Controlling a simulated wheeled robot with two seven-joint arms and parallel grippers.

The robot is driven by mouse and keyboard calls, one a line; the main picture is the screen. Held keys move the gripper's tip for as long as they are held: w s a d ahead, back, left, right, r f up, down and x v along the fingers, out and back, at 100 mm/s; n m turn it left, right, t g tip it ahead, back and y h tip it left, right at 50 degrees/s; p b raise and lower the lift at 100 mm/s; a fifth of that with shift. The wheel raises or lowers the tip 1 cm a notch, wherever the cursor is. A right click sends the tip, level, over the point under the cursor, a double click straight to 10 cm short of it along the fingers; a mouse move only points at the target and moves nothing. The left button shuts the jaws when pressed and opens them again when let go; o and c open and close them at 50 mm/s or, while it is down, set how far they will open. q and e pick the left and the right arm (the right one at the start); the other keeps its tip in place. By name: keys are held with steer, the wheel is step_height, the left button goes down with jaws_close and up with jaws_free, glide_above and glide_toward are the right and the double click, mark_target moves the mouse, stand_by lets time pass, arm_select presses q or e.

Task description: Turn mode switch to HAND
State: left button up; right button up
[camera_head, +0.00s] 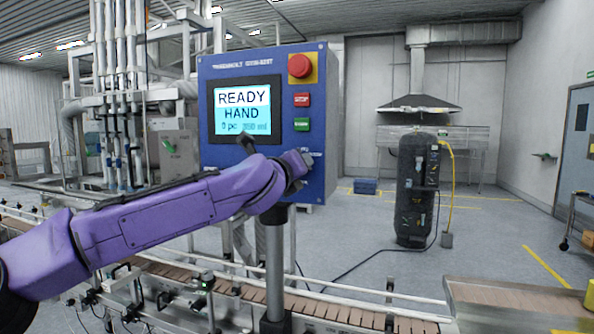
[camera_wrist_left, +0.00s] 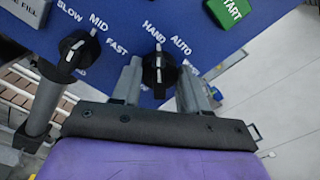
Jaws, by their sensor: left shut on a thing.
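The blue control panel (camera_head: 232,160) stands on a grey post, and its screen (camera_head: 242,110) reads READY and HAND. My left gripper (camera_head: 303,160) is at the panel's lower right, where it hides the mode switch in the head view. In the left wrist view the black mode switch (camera_wrist_left: 159,68) sits between the two fingers of my left gripper (camera_wrist_left: 160,84), which is shut on it. The switch's white mark points up towards the HAND label (camera_wrist_left: 153,29), left of the AUTO label (camera_wrist_left: 181,45). My right gripper is in neither view.
A green START button (camera_wrist_left: 229,10) is above right. A red emergency knob (camera_head: 300,66) tops the panel. A conveyor (camera_head: 340,312) runs below.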

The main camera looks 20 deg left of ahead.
arm_select(q)
steer(key=o, duration=1.1)
steer(key=shift+c, duration=0.2)
steer(key=s+b, duration=0.4)
steer(key=s, duration=0.6)
steer(key=shift+s+a, duration=0.2)
steer(key=shift+s, duration=0.05)
